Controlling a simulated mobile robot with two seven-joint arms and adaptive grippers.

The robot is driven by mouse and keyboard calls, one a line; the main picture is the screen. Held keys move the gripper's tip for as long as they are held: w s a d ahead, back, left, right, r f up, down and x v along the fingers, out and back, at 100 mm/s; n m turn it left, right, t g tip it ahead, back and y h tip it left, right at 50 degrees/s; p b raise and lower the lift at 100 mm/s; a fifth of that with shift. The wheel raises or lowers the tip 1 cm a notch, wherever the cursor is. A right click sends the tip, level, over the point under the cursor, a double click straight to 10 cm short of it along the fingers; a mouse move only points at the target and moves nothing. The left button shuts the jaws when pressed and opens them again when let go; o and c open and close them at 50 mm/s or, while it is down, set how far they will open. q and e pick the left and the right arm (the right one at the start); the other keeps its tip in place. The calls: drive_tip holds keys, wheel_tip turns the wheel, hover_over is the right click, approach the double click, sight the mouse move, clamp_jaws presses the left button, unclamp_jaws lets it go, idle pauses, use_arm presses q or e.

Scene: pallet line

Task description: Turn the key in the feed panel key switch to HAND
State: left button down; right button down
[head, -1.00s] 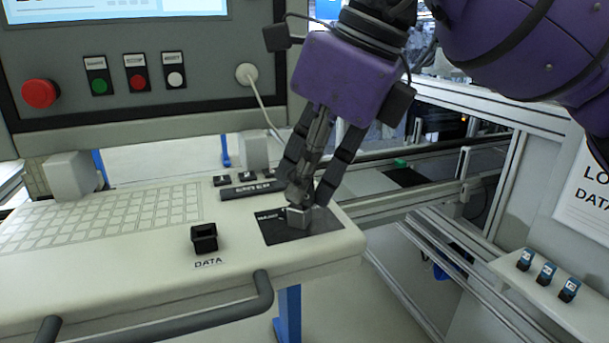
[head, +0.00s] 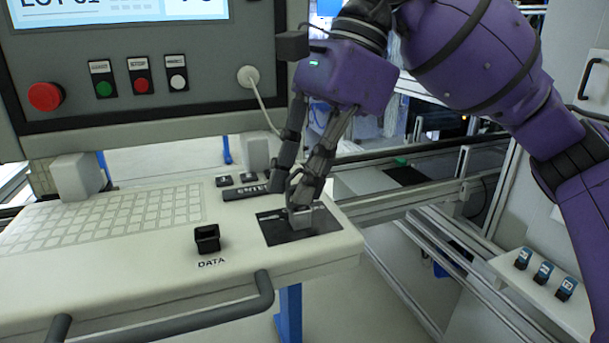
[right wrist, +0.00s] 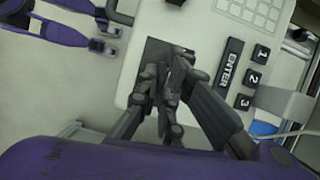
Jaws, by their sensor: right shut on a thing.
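The key switch is a grey block (head: 300,220) on a dark plate (head: 325,222) at the right end of the console. My right gripper (head: 292,203) points down at it, its fingers shut on the key at the top of the switch. The fingers hide the key, and its position and the HAND mark cannot be read. In the right wrist view, the right gripper's fingertips (right wrist: 168,95) meet over the dark plate (right wrist: 155,50). My left gripper (right wrist: 108,38) shows at that view's upper left; its jaw opening is unclear.
A black DATA socket (head: 206,238) stands left of the plate, and a dark handrail (head: 215,312) runs along the front. The ENTER key (head: 245,190) lies just behind. A red button (head: 45,97) is on the upright panel. Several blue-topped pieces (head: 543,272) stand on a ledge at right.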

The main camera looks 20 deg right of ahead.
drive_tip(key=shift+a+r+n+g, duration=0.1)
drive_tip(key=shift+n+g, duration=0.4)
drive_tip(key=shift+n, duration=0.6)
drive_tip(key=n+g, duration=0.1)
drive_tip(key=n, duration=0.2)
drive_tip(key=shift+w+h+p, duration=0.15)
drive_tip(key=shift+h+p, duration=0.15)
drive_tip(key=shift+p, duration=0.1)
drive_tip(key=shift+n+g+p, duration=0.4)
drive_tip(key=shift+n+p, duration=0.3)
drive_tip(key=shift+n, duration=0.4)
use_arm(q)
drive_tip(key=w+r, duration=0.2)
drive_tip(key=r, duration=0.1)
drive_tip(key=shift+w+r+t, duration=0.1)
drive_tip(key=shift+r+t, duration=0.05)
drive_tip(key=shift+t, duration=0.15)
use_arm(e)
drive_tip(key=c, duration=1.8)
unclamp_jaws()
drive_tip(key=shift+h, duration=0.3)
drive_tip(key=o, duration=0.5)
drive_tip(key=shift+c, duration=0.2)
use_arm(q)
drive_tip(key=shift+r, duration=0.1)
